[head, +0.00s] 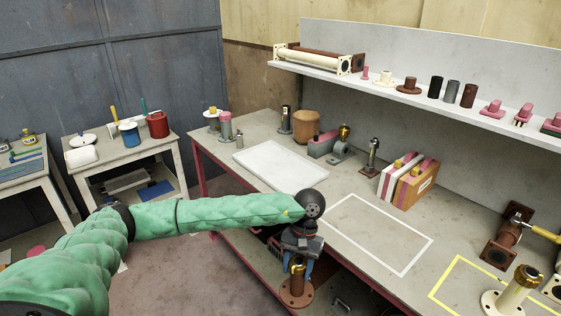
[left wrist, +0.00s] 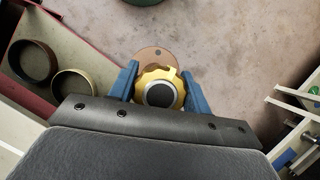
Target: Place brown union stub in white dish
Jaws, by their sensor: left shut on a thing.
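The brown union stub (head: 296,288) has a round brown flange at the bottom and a gold nut above. My left gripper (head: 298,264) points down with its blue fingers shut on the stub. The stub hangs upright in front of the workbench edge. In the left wrist view the gold nut (left wrist: 160,90) sits between the two blue fingers (left wrist: 160,88), with part of the brown flange below. The white dish (head: 280,165) is a shallow rectangular tray, empty, on the bench's left half. My right gripper is not in view.
The workbench (head: 262,123) also bears a white-outlined area (head: 380,234), a yellow-outlined area (head: 470,285), a cream stub (head: 511,293), a brown pipe piece (head: 502,245) and upright boxes (head: 410,183). A shelf (head: 400,88) with several fittings runs above. Side tables stand at left.

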